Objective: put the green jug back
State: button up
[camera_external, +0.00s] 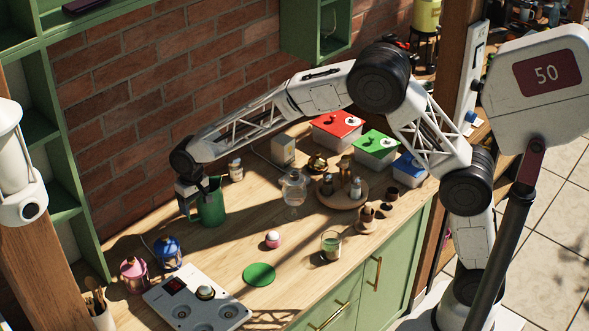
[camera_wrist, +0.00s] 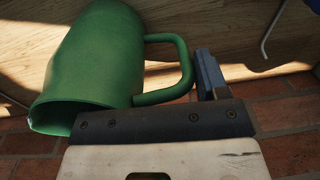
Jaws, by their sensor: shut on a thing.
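The green jug (camera_external: 211,206) is upright at the back left of the wooden counter, near the brick wall. In the wrist view the jug (camera_wrist: 95,65) fills the left side, its open rim toward the lower left and its handle (camera_wrist: 184,68) toward the fingers. My gripper (camera_external: 187,204) is at the jug's left side, shut on the handle; it also shows in the wrist view (camera_wrist: 206,78). I cannot tell whether the jug's base touches the counter. A flat green disc (camera_external: 259,274) lies bare at the counter's front.
A glass jar (camera_external: 294,188), a pink-based pot (camera_external: 273,240) and a glass candle (camera_external: 331,245) stand right of the jug. Pink (camera_external: 133,271) and blue (camera_external: 168,252) lanterns and a white panel (camera_external: 197,301) are front left. Lidded boxes (camera_external: 337,130) line the back right.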

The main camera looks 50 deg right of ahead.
jog(key=o, duration=1.3)
jog(key=shift+o, duration=0.2)
jog(key=shift+r, duration=0.15)
jog(key=r, duration=1.2)
jog(key=shift+d, duration=0.35)
